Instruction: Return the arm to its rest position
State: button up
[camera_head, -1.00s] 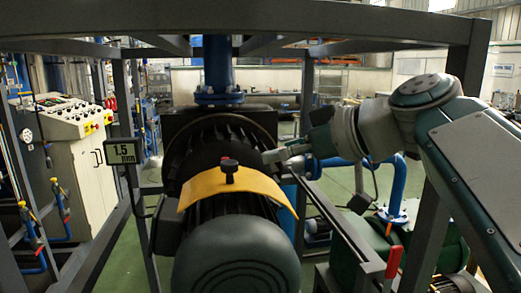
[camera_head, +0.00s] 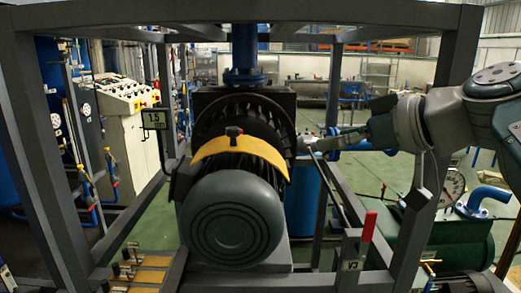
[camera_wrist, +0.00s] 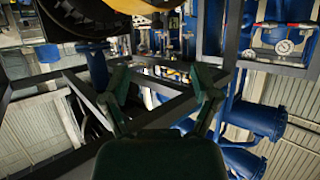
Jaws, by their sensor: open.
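My gripper (camera_head: 318,142) is at the end of my arm, which reaches in from the right in the head view. The wrist picture is upside down or strongly tilted, with the frame bars beyond the fingers.
A dark metal frame (camera_head: 250,12) surrounds the motor. A red-handled lever marked V3 (camera_head: 368,228) and a round gauge (camera_head: 453,187) are at the lower right.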

jog(key=s+d+f+m+g+h, duration=0.1)
jog(key=s+f+m+h, duration=0.2)
jog(key=f, duration=0.7)
jog(key=s+d+f+m+g+h, duration=0.1)
jog(key=s+f, duration=0.4)
jog(key=f, duration=0.5)
jog(key=s+d+f+m+g+h, duration=0.1)
jog(key=s+d+f+m+h, duration=0.2)
jog(key=f, duration=0.7)
jog(key=shift+s+f+m+g+h, duration=0.25)
jog(key=shift+s+m+g+h, duration=0.15)
jog(key=shift+s+m+h, duration=0.7)
jog(key=shift+w, duration=0.3)
